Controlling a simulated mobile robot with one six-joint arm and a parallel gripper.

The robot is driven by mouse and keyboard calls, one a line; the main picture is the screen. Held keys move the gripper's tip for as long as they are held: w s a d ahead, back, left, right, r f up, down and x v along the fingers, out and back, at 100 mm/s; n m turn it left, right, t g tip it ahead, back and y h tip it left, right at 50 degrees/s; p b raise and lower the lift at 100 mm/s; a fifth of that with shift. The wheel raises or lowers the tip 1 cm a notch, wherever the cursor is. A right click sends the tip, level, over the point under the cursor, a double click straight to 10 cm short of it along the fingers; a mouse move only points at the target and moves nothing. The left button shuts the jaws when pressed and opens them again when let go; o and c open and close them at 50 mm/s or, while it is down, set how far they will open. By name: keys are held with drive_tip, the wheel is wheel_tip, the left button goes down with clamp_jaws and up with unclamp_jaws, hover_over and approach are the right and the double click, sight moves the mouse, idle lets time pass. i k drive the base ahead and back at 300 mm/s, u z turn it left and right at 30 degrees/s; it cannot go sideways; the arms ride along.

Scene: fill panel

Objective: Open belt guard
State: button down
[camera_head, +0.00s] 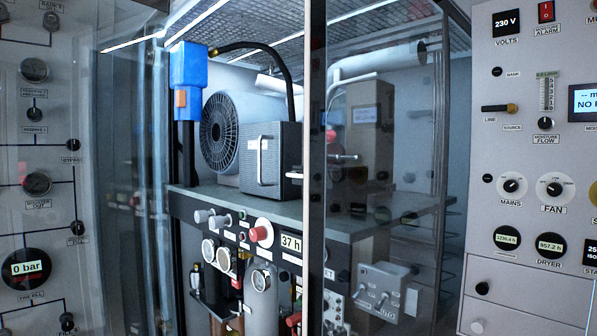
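A dark grey box-shaped cover (284,150), which looks like the belt guard, sits on the machine's bench inside the glass-fronted cabinet. A pale upright bar handle (262,163) is fixed to its front face. The cover looks closed, though its hinge side is not clear. A large black fan wheel or grille (219,133) shows to the left of the cover, on a pale round body partly hidden by it. My gripper is not in view.
A blue block (188,68) on a dark post stands left of the fan wheel. A glass door (370,150) with a bar handle (342,157) covers the right half of the cabinet. The left half looks open. Control panels (530,260) flank the cabinet.

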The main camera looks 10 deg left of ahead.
sight(260, 144)
drive_tip(key=z, duration=0.15)
drive_tip(key=k, duration=1.05)
drive_tip(key=u, duration=0.75)
drive_tip(key=i, duration=0.65)
